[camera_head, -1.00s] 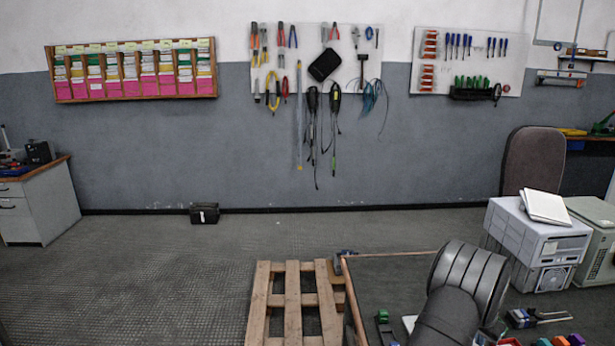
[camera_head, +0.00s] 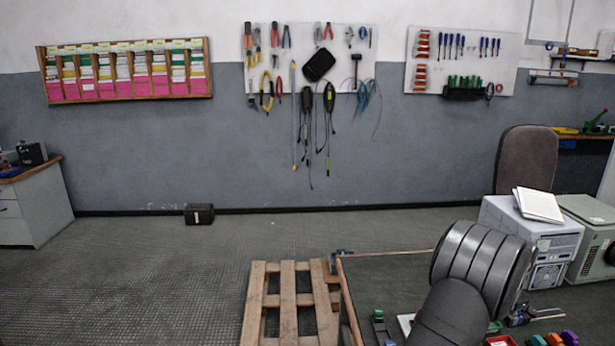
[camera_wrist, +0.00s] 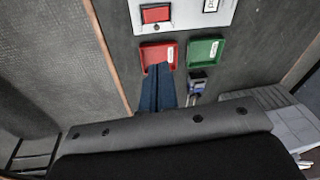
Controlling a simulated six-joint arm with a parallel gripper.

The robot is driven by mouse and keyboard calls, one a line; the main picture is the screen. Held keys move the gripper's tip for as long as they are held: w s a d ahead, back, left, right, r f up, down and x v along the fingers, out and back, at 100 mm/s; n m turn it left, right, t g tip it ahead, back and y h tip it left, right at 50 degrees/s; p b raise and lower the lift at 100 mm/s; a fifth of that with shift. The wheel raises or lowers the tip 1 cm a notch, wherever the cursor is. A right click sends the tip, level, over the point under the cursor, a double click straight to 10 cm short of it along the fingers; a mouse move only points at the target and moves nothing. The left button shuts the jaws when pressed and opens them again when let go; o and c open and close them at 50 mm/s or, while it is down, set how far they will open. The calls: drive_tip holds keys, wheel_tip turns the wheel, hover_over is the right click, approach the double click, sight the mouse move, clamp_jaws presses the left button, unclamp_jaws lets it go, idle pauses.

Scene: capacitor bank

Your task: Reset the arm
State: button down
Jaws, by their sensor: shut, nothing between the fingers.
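My gripper (camera_wrist: 158,85) shows in the wrist view as two dark blue fingers close together, with nothing between them. Its tips point toward a red tray (camera_wrist: 146,55) on the dark work surface; I cannot tell how high above it they are. A green tray (camera_wrist: 204,50) lies just right of the red one. In the head view my dark, ribbed arm fills the lower right, and the gripper itself is not visible there.
The dark work surface has a copper-coloured edge (camera_head: 350,300). Coloured blocks (camera_head: 555,339) and a clamp-like tool (camera_head: 522,315) lie near my arm. A wooden pallet (camera_head: 288,305) is left of it. A white computer case (camera_head: 535,240) stands behind. The floor at left is open.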

drive_tip(key=shift+s+a+r+m+y, duration=0.1)
drive_tip(key=shift+s+r+m+y, duration=0.25)
drive_tip(key=shift+r, duration=0.5)
drive_tip(key=shift+s+a+r+m+y, duration=0.1)
drive_tip(key=shift+s+r+m, duration=0.4)
drive_tip(key=shift+r, duration=0.35)
drive_tip(key=shift+s+a+r+m+y, duration=0.1)
drive_tip(key=shift+s+r+m+y, duration=0.25)
drive_tip(key=shift+r, duration=0.5)
